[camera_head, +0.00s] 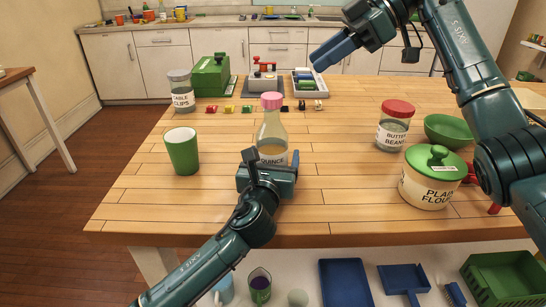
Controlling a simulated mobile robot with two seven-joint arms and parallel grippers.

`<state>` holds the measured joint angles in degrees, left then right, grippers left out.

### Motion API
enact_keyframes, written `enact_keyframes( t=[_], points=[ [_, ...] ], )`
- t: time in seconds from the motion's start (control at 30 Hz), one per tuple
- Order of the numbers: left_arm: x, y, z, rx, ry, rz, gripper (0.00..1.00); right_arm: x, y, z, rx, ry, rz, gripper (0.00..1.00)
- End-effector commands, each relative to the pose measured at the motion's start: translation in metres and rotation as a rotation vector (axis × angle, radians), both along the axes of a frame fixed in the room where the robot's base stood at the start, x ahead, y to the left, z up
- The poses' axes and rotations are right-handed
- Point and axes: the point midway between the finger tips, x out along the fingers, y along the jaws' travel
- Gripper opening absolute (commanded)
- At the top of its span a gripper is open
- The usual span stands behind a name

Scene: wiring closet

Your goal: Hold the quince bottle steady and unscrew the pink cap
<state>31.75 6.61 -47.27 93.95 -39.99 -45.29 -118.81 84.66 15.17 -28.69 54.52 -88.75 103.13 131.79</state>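The quince bottle (271,130) is clear glass with a pink cap (272,100) on top and a label reading QUINCE. It stands upright near the middle of the wooden table. My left gripper (272,160) is low at the bottle's near side, with a dark finger showing on either side of the label. The gripper body hides the bottle's base, and I cannot tell whether the fingers touch the glass. My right gripper (318,63) is in the air beyond and to the right of the cap, apart from it. Its blue fingers overlap in this view, so their gap is hidden.
A green cup (182,152) stands left of the bottle. A cable clips jar (181,92) is at the back left. A butter beans jar (394,126), a green bowl (448,131) and a plain flour pot (430,184) stand on the right. Small coloured pieces (247,109) lie behind the bottle.

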Motion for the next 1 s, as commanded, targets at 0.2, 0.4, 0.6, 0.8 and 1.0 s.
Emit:
enact_keyframes(
  t=[0.2, 0.4, 0.6, 0.8, 1.0],
  points=[
    [-0.0002, 0.0001, -0.0002, 0.001, 0.000, 0.000, 0.59, 0.0000, 0.0000, 0.0000, 0.000, 0.000, 0.000, 0.36],
    [-0.0003, 0.0002, -0.0003, 0.001, 0.000, 0.000, 0.43, 0.0000, 0.0000, 0.0000, 0.000, 0.000, 0.000, 0.36],
    [-0.0003, 0.0002, -0.0003, 0.001, 0.000, 0.000, 0.27, 0.0000, 0.0000, 0.0000, 0.000, 0.000, 0.000, 0.36],
    [-0.0003, 0.0002, -0.0004, 0.001, 0.001, 0.000, 0.45, 0.0000, 0.0000, 0.0000, 0.000, 0.000, 0.000, 0.36],
    [-0.0003, 0.0002, -0.0005, 0.001, 0.001, 0.000, 0.33, 0.0000, 0.0000, 0.0000, 0.000, 0.000, 0.000, 0.36]
  ],
)
